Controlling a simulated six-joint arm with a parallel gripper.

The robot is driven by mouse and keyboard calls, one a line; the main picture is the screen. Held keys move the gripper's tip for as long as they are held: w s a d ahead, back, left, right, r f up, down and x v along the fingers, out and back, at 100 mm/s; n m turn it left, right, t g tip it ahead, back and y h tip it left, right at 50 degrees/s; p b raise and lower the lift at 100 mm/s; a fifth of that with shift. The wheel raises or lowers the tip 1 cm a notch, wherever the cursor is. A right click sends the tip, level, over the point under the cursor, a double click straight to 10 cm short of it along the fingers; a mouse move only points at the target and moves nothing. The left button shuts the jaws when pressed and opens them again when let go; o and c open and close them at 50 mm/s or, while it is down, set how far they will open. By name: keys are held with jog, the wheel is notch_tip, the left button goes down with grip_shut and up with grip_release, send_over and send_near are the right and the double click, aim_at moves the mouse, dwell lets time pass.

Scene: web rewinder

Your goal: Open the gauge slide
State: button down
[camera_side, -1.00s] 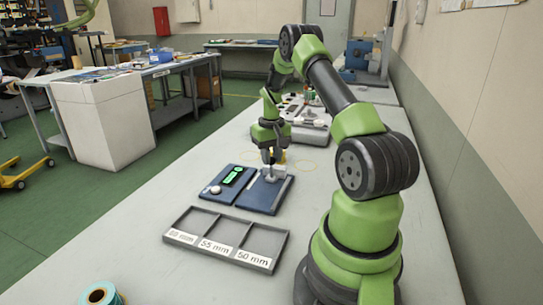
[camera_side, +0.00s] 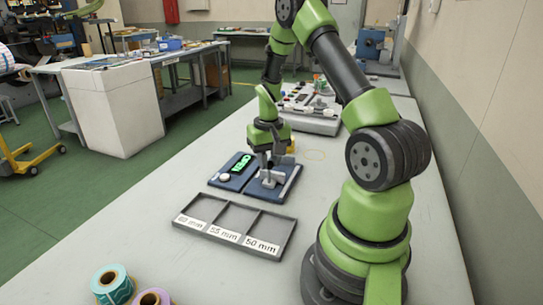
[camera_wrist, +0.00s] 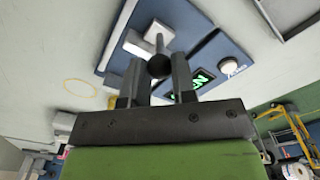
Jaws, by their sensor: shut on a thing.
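The gauge is a dark blue base with a lit green display (camera_side: 241,163), a white round button (camera_side: 225,177) and a grey rail plate (camera_side: 283,190) on its right half. My gripper (camera_side: 267,181) is above the rail plate, shut on the slide's handle. In the wrist view the handle is a dark round-ended post (camera_wrist: 159,64) between the fingers. A pale jaw block (camera_side: 287,160) stands at the far end of the plate, apart from the fingers. The slide's body is partly hidden by the fingers.
A grey three-compartment tray (camera_side: 222,216), labelled in mm, lies empty in front of the gauge. Coloured rolls (camera_side: 113,285) stand at the table's near left edge. A grey control box (camera_side: 312,116) stands behind my gripper.

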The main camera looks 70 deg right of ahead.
jog(key=shift+a, duration=0.3)
jog(key=c, duration=0.9)
grip_release()
jog(key=shift+d, duration=0.1)
jog(key=shift+r, duration=0.1)
notch_tip(320, 180, up, 10)
jog(key=shift+f, duration=0.1)
